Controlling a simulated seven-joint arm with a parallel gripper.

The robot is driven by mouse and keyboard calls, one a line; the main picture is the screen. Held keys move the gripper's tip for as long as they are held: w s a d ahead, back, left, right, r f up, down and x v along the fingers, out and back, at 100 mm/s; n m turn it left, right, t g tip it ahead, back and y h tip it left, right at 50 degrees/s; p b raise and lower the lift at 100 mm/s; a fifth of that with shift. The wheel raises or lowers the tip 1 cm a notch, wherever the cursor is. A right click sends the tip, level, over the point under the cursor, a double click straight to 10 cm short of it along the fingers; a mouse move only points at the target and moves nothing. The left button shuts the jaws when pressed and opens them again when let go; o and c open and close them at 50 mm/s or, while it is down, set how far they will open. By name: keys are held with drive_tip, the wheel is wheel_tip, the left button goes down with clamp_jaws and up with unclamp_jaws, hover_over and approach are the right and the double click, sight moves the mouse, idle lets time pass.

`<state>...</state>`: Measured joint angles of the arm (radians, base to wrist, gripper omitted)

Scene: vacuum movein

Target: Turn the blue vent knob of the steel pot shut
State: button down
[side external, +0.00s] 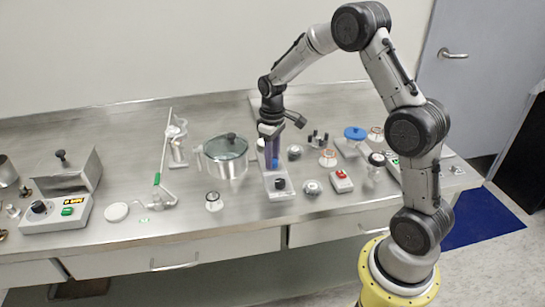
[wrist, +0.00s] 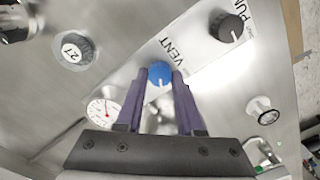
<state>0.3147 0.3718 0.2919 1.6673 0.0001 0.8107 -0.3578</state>
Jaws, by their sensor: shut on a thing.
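The blue vent knob (wrist: 160,72) sits on a light panel beside the word VENT in the wrist view. My gripper (wrist: 161,76) has its two purple fingers closed on either side of this knob. A short pale mark shows on the knob, but its exact angle is hard to read. In the side view my gripper (side external: 270,160) points down just right of the steel pot (side external: 222,170), which has a glass lid with a black handle. The knob is mostly hidden by the fingers there.
A black knob (wrist: 230,28) by the PUMP label is on the same panel (side external: 278,194). A red-buttoned box (side external: 342,181) and several small items stand to the right.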

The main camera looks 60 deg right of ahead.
drive_tip(key=n, duration=0.6)
drive_tip(key=shift+n, duration=0.3)
idle(0.4)
drive_tip(key=c, duration=0.5)
unclamp_jaws()
wheel_tip(320, 180, up, 14)
drive_tip(key=shift+f, duration=0.1)
